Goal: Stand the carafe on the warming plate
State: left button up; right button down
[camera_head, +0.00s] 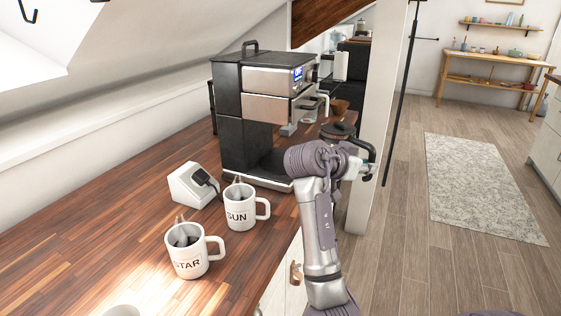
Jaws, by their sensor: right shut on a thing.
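The coffee machine (232,120) is black and silver and stands on the wooden counter. Its low base with the warming plate (262,178) shows bare below the brew head, though my arm partly covers its right side. The carafe (338,131) shows its dark lid and black handle behind my right wrist, to the right of the machine. My arm hides most of its body. My right gripper (366,170) is shut on the carafe at its handle, beyond the counter's front edge. My left gripper is out of view.
Two white mugs, marked SUN (239,208) and STAR (188,252), stand on the counter (90,240) in front of the machine. A white socket block (190,187) with a black plug sits beside them. A white post (378,120) rises close behind my gripper.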

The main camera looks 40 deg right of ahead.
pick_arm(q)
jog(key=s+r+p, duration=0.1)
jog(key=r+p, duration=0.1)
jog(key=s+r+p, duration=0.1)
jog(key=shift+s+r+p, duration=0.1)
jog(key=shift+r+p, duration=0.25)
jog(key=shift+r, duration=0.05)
pick_arm(e)
jog(key=w+a, duration=0.4)
jog(key=w, duration=0.3)
jog(key=w+a+f, duration=0.1)
jog(key=w+a, duration=0.3)
jog(key=w, duration=0.3)
jog(key=shift+w, duration=0.4)
jog(key=c, duration=1.1)
grip_release()
jog(key=shift+f, duration=0.1)
jog(key=shift+a, duration=0.1)
pick_arm(q)
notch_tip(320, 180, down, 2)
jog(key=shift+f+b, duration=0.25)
jog(key=shift+b, duration=1)
pick_arm(e)
jog(key=v, duration=1.2)
